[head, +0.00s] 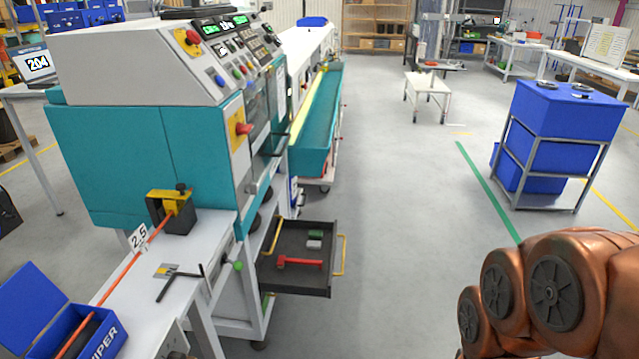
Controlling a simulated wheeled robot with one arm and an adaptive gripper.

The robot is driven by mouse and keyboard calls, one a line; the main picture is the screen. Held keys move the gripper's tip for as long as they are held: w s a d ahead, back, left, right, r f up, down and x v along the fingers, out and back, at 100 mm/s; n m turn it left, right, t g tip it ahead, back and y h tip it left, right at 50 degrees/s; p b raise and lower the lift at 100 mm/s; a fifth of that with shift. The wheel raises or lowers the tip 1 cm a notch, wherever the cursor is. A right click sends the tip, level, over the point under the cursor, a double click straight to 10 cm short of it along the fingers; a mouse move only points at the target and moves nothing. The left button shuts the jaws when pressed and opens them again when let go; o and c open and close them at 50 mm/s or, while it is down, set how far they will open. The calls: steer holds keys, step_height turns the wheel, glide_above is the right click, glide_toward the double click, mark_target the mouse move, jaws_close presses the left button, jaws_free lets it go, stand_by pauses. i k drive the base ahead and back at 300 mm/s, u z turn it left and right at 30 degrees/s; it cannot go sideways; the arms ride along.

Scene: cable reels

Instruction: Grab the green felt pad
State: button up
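An open dark drawer (268,279) sticks out below the teal machine, to the right of the white bench. Inside it lie two small flat blocks, one just behind the other. My copper-coloured arm shows at the lower right, well apart from the drawer. My gripper is not in view.
The drawer has a yellow handle (341,254) on its right side. A white bench (150,290) with a blue box (30,305) and a black tool (178,280) stands left. A blue container rack (560,130) stands right. The grey floor between is clear.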

mark_target(313, 234)
steer(key=z, duration=0.4)
steer(key=i, duration=2.2)
steer(key=u, duration=3.15)
